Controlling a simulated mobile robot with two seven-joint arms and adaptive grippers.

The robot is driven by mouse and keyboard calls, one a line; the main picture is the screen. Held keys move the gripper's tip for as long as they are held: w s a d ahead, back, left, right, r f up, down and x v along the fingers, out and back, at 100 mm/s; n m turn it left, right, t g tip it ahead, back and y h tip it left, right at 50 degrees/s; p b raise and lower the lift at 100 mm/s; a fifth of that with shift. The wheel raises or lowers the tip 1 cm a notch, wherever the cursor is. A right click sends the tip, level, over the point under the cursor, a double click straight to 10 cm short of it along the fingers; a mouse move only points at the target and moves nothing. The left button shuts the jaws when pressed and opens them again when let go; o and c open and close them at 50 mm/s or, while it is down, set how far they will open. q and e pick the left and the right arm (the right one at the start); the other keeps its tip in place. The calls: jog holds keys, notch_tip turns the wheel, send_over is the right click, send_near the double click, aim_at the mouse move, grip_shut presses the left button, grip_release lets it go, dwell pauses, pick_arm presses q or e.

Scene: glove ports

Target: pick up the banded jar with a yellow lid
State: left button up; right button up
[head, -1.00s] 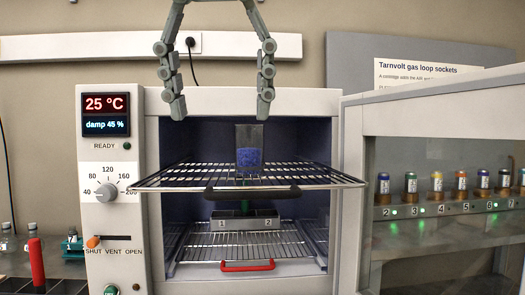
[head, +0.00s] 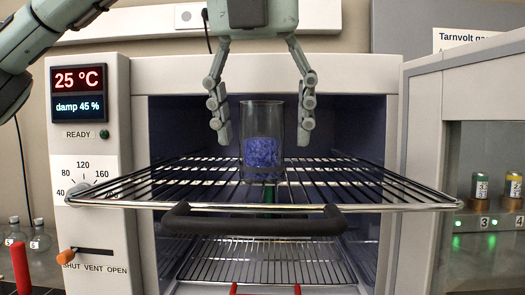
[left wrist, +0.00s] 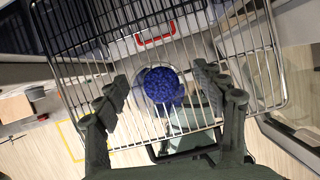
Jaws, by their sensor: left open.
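My left gripper (head: 263,122) is open and points down over the pulled-out upper wire rack (head: 365,193). Its fingers stand on either side of a clear glass jar (head: 262,152) with blue granules, with a gap on both sides. In the left wrist view, the blue granules (left wrist: 163,88) show between the open fingers. This jar shows no lid and no bands. A small labelled cylinder with a yellow top (head: 514,177) stands in socket 4 at the right; I cannot tell whether it is the banded jar. My right gripper is not in view.
A black handle (head: 250,221) runs along the rack's front. A lower rack (head: 265,262) lies beneath. The oven's control panel (head: 90,150) is at left, its open door (head: 425,160) at right.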

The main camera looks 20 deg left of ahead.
pick_arm(q)
jog(key=x, duration=0.2)
jog(key=shift+w+a+f, duration=0.1)
jog(key=shift+f, duration=0.15)
jog(key=c, duration=1.4)
